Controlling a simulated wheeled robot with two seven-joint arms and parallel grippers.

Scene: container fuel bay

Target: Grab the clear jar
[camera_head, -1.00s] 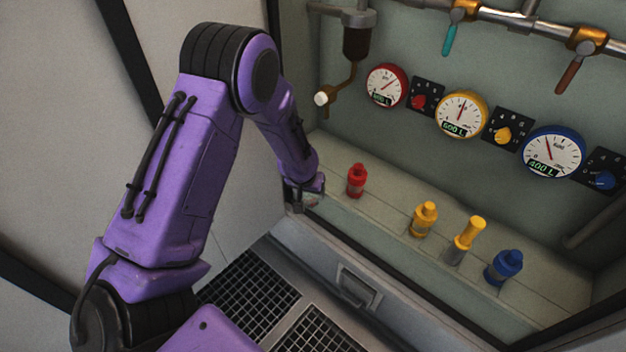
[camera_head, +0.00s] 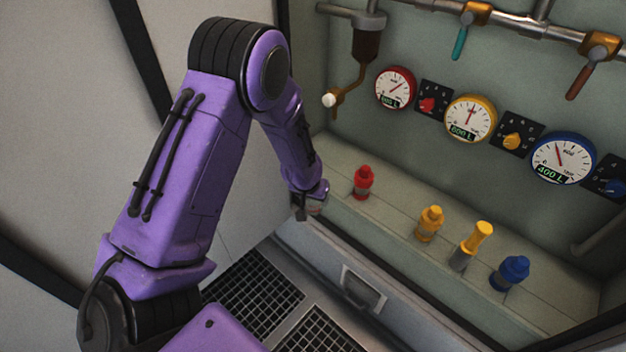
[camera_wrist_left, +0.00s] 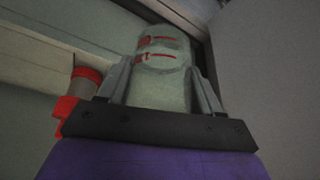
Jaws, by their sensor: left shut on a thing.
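My left gripper (camera_head: 312,208) is at the left end of the shelf, left of the red bottle. In the left wrist view the left gripper (camera_wrist_left: 163,85) has its two fingers on either side of a pale grey, see-through jar (camera_wrist_left: 160,92) with red marks near its top. It is shut on this jar. In the head view the jar is small and mostly hidden by the gripper, so I cannot tell whether it touches the shelf. My right gripper is not in view.
On the shelf (camera_head: 400,228) stand a red bottle (camera_head: 363,183), a yellow bottle (camera_head: 430,223), a yellow-topped grey item (camera_head: 473,247) and a blue bottle (camera_head: 509,273). The red bottle is close to my gripper. Gauges and a pipe with valve handles line the back wall.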

